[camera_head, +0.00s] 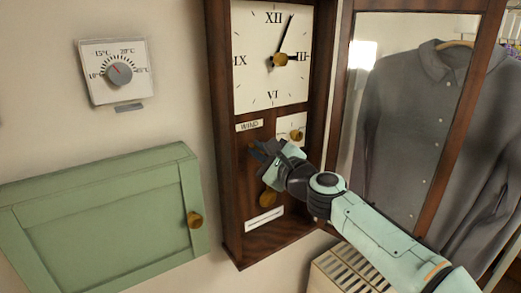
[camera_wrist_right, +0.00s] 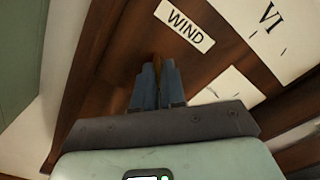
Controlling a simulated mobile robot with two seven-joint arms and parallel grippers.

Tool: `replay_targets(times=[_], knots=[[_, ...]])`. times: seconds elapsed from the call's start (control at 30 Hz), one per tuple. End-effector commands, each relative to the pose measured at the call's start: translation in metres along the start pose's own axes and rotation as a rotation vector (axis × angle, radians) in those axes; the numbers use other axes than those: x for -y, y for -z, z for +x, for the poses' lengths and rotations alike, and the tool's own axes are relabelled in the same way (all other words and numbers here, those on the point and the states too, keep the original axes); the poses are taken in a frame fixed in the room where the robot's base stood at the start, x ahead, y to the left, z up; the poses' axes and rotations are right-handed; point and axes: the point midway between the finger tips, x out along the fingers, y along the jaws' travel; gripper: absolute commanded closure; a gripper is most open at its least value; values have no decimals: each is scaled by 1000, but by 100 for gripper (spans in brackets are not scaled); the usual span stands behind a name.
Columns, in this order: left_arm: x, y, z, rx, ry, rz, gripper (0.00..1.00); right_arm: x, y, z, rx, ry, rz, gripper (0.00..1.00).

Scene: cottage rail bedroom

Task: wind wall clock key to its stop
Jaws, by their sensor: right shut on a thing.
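The wooden wall clock (camera_head: 229,195) hangs at the middle of the head view, with a white dial, a WIND label (camera_head: 249,126) and a small sub-dial (camera_head: 291,127) below it. My right gripper (camera_head: 261,151) is at the clock front just under the WIND label. In the right wrist view its two fingers (camera_wrist_right: 157,85) are shut on the winding key (camera_wrist_right: 157,62), of which only a thin brass-brown sliver shows between them. The rest of the key is hidden by the fingers. My left gripper is not in view.
A thermostat (camera_head: 118,72) and a green cabinet (camera_head: 105,210) with a brass knob are to the left. A mirror or glass panel (camera_head: 405,110) showing a grey shirt is close on the right, above a slatted cream unit (camera_head: 345,270).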

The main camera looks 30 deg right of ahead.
Motion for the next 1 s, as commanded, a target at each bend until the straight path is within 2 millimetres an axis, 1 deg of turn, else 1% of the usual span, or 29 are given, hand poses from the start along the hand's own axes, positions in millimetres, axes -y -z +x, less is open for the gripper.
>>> replay_targets(times=[1.0], knots=[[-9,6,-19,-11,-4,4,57,1,0,0,1,0,965,100]])
